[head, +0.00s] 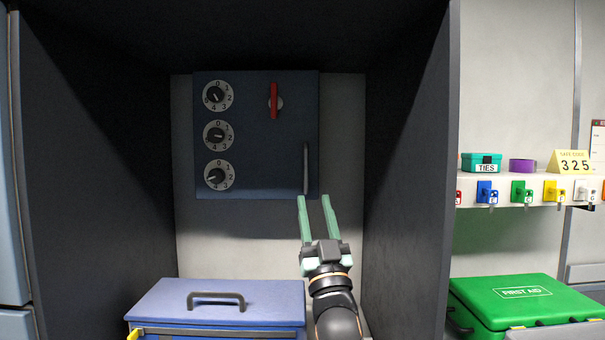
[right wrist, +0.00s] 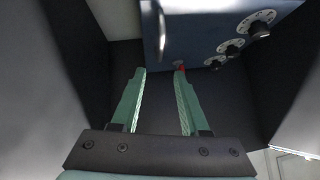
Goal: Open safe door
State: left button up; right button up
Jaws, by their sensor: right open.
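The blue safe door (head: 258,150) is on the back wall of a dark recess and looks shut. It carries three numbered dials, the top (head: 217,96), middle (head: 217,135) and bottom (head: 218,174), a red lever (head: 274,101) standing vertical, and a vertical bar handle (head: 306,168) at its right edge. My right gripper (head: 315,199) is open and empty, its fingertips at the door's lower right corner, just below the handle. In the right wrist view the gripper (right wrist: 160,70) is open, with the handle (right wrist: 162,35) beyond the fingertips. My left gripper is not in view.
A blue case (head: 225,290) with a top handle stands below the safe. Dark side walls (head: 405,150) close in the recess. At right, a shelf holds a yellow card reading 325 (head: 570,162), a TIES box (head: 481,163) and padlocks, above a green first aid case (head: 520,295).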

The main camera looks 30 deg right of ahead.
aim_at(306, 162)
jog(key=p+x, duration=0.1)
jog(key=x, duration=0.4)
jog(key=p+x, duration=0.1)
jog(key=x, duration=0.4)
jog(key=shift+r, duration=0.45)
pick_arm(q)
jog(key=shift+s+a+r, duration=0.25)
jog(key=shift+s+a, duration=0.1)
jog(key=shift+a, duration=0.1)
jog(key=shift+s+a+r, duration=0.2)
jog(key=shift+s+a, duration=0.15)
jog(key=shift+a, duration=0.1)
pick_arm(e)
jog(key=shift+x, duration=0.75)
jog(key=shift+w, duration=0.1)
jog(key=c, duration=0.7)
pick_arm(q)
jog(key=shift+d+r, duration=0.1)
pick_arm(e)
grip_shut()
jog(key=shift+f, duration=0.1)
